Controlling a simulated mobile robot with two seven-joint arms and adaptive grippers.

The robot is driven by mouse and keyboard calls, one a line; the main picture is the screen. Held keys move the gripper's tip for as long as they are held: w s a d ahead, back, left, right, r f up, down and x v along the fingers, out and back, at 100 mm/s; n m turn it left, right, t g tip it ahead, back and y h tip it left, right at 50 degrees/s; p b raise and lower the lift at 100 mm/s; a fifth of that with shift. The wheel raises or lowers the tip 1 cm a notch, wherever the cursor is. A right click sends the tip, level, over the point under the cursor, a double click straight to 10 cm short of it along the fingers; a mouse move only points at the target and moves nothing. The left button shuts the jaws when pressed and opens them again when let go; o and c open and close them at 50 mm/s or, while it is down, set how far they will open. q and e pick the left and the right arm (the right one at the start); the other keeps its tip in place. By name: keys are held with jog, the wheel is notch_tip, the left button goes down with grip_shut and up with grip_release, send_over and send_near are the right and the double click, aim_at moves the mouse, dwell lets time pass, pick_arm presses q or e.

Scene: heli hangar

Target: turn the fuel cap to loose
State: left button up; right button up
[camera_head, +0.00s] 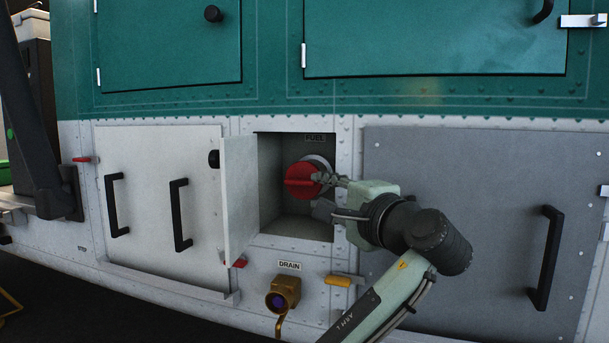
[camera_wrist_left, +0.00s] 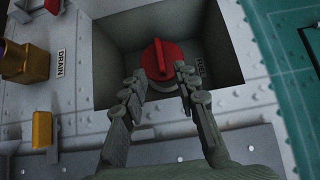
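The red fuel cap (camera_head: 302,181) sits in the open recess (camera_head: 284,222) under the FUEL label (camera_head: 315,138). Its raised grip bar runs about level in the head view. My left gripper (camera_head: 322,192) reaches in from the right, with its fingertips just in front of the cap. In the left wrist view the cap (camera_wrist_left: 163,60) lies between and just beyond the spread fingertips (camera_wrist_left: 160,76), and its bar points along the fingers. The fingers are open. I cannot tell whether either touches the cap. My right gripper is not in view.
The recess door (camera_head: 238,200) stands open on the left. A brass drain valve (camera_head: 283,294) and a yellow lever (camera_head: 340,281) are below. A grey panel with a black handle (camera_head: 547,257) is on the right. Recess walls leave limited room around the cap.

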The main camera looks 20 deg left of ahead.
aim_at(303, 184)
pick_arm(q)
jog(key=p+x, duration=0.1)
jog(key=x, duration=0.6)
jog(key=shift+w+a, duration=0.15)
jog(key=shift+w, duration=0.1)
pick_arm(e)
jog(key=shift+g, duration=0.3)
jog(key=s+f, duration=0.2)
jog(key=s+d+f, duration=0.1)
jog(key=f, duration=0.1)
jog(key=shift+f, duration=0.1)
pick_arm(q)
grip_shut()
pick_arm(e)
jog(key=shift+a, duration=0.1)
